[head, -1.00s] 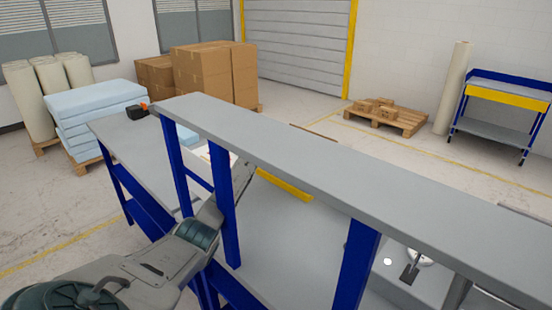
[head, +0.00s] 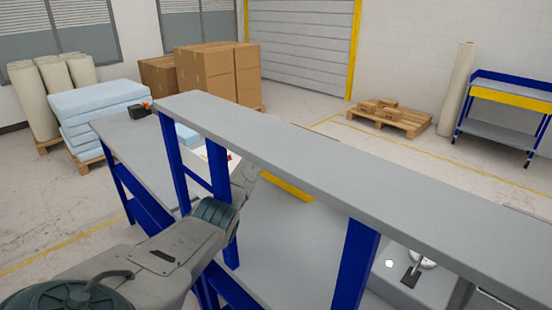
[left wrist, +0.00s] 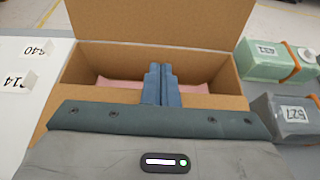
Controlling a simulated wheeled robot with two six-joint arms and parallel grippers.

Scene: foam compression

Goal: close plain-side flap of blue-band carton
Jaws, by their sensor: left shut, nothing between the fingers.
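An open brown cardboard carton (left wrist: 90,62) fills the middle of the left wrist view. One flap (left wrist: 160,20) stands up at its far side, and a pink piece (left wrist: 108,83) lies inside. No blue band shows on the carton faces in view. My left gripper (left wrist: 162,68) is shut and empty, its blue-grey fingers over the carton's opening in the picture. Whether they touch the carton I cannot tell. The near side of the carton is partly hidden by my gripper body. In the head view the shelf hides the left fingertips and the carton. My right gripper is not in view.
A long grey shelf (head: 330,165) on blue posts (head: 357,262) stands over the bench, with my left arm reaching beneath it. Right of the carton are a green container (left wrist: 268,62) and a grey one (left wrist: 285,112). Number tags (left wrist: 38,48) lie left.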

